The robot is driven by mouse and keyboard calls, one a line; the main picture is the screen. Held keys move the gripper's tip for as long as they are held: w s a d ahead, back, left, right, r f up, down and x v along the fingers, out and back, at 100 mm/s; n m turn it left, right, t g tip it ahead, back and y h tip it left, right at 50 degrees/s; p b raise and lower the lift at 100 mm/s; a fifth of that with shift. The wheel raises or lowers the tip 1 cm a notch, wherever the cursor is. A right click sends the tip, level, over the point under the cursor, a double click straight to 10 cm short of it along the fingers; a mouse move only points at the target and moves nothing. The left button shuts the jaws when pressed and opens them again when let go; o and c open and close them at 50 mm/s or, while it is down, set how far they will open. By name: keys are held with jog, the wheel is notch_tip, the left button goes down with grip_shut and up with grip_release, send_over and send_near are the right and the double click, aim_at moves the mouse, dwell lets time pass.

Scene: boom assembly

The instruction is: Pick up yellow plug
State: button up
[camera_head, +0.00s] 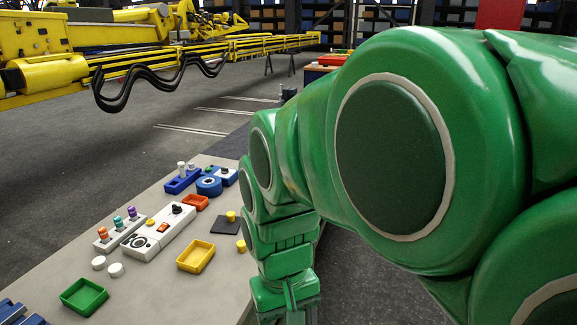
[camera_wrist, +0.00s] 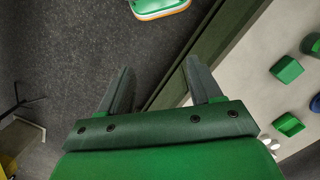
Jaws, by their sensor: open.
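A small round yellow piece (camera_head: 231,216), which looks like the yellow plug, sits on a dark square pad on the table in the head view. A second small yellow piece (camera_head: 241,246) lies just in front of it, close to my arm. I cannot tell for sure which is the plug. My gripper (camera_wrist: 158,78) is open and empty in the wrist view, with its two dark fingers spread over the grey floor beside the table edge. In the head view its fingertips are hidden or cut off at the bottom. No yellow plug shows between the fingers.
The grey table (camera_head: 150,290) holds a yellow tray (camera_head: 195,257), a green tray (camera_head: 84,297), an orange tray (camera_head: 195,202), a white control box (camera_head: 158,232), two white round pieces and blue parts. A yellow boom (camera_head: 150,60) stands behind. Open floor lies right of the table.

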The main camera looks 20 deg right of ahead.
jog(key=w+m, duration=0.2)
jog(key=w, duration=1.2)
jog(key=m+t, duration=0.2)
jog(key=m, duration=0.3)
send_over(241, 243)
jog(key=f, duration=1.6)
jog(key=shift+s+f, duration=0.25)
jog(key=shift+f, duration=0.15)
jog(key=shift+w+d+f, duration=0.15)
jog(key=shift+w+f, duration=0.2)
jog(key=shift+f, duration=3.95)
